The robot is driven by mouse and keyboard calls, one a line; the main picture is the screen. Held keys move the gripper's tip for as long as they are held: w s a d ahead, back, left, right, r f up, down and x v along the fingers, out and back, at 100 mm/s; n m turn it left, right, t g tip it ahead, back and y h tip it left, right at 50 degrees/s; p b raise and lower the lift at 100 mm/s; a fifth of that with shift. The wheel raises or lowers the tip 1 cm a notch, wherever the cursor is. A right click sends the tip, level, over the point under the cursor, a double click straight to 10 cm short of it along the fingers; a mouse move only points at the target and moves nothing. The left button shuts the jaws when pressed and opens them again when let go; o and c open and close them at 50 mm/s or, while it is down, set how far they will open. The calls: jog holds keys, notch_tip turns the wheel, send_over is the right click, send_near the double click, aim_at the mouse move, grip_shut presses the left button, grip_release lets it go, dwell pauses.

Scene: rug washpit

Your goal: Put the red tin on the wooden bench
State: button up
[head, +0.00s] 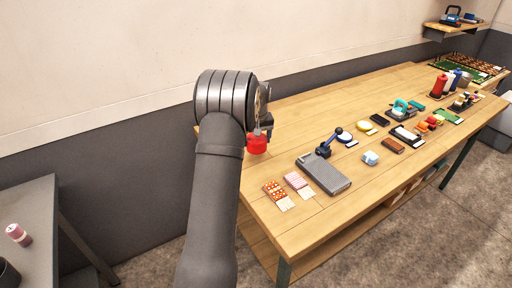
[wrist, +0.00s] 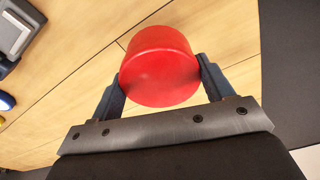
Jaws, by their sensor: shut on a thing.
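The red tin (wrist: 159,66) is a short round cylinder. In the wrist view it sits between the two fingers of my gripper (wrist: 160,80), which is shut on it from both sides. In the head view the red tin (head: 257,144) shows over the left end of the wooden bench (head: 290,110), partly hidden behind my arm. My gripper (head: 262,130) is mostly hidden by my wrist there. I cannot tell whether the tin touches the bench top or is a little above it.
A grey box (head: 325,174) with a blue-handled tool (head: 329,143) and patterned cards (head: 277,194) lie nearby. Several small items cover the bench's right part. The bench's back left is bare. A grey table (head: 35,225) with a pink bottle (head: 18,235) stands at left.

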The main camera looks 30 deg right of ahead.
aim_at(256, 140)
jog(key=shift+w+a+f, duration=0.1)
jog(key=shift+w+f, duration=0.2)
jog(key=shift+f, duration=1.85)
jog(key=shift+f, duration=0.1)
jog(key=o, duration=1)
jog(key=r, duration=0.4)
jog(key=s+r, duration=0.1)
jog(key=r, duration=0.7)
jog(key=shift+s+a+r, duration=0.1)
jog(key=shift+s+a, duration=0.15)
